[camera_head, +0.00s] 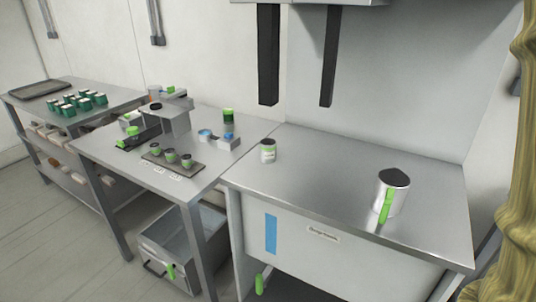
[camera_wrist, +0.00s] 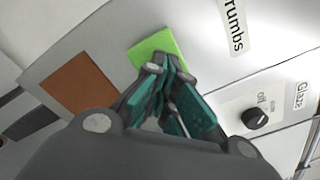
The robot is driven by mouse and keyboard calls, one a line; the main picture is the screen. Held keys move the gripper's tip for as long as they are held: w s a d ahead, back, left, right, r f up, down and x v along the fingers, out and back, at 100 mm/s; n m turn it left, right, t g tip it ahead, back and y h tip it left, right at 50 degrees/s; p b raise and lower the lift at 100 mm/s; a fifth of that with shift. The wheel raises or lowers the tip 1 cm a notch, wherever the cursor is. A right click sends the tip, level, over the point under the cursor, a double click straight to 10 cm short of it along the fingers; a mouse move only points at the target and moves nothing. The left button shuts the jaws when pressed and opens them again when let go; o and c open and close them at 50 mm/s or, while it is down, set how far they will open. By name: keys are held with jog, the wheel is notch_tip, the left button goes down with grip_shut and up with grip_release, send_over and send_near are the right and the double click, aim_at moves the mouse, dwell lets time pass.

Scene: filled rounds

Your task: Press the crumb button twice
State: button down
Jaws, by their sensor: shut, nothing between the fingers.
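In the wrist view a flat green square button (camera_wrist: 158,44) sits on a pale panel beside a label reading "rumbs" (camera_wrist: 232,27), its first letter cut off by the picture edge. My gripper (camera_wrist: 166,68) is shut and empty, with its teal fingers pointing at the green button. The fingertips overlap the button's lower edge in the picture. I cannot tell whether they touch it or hover just above it. My gripper does not show in the head view, and I cannot pick out this button there.
In the wrist view a brown square (camera_wrist: 78,84) lies left of the button, and a black knob (camera_wrist: 255,118) and a "Glaze" label (camera_wrist: 301,95) lie right. The head view shows a metal counter (camera_head: 330,178) with a green-handled jug (camera_head: 392,195) and a small can (camera_head: 268,151).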

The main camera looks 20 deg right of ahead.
jog(key=shift+x, duration=1.75)
jog(key=shift+s+a, duration=0.1)
jog(key=b+v, duration=0.2)
jog(key=v, duration=0.5)
jog(key=shift+b, duration=0.3)
dwell(0.4)
jog(key=shift+s+a, duration=0.1)
jog(key=shift+a, duration=0.05)
dwell(0.5)
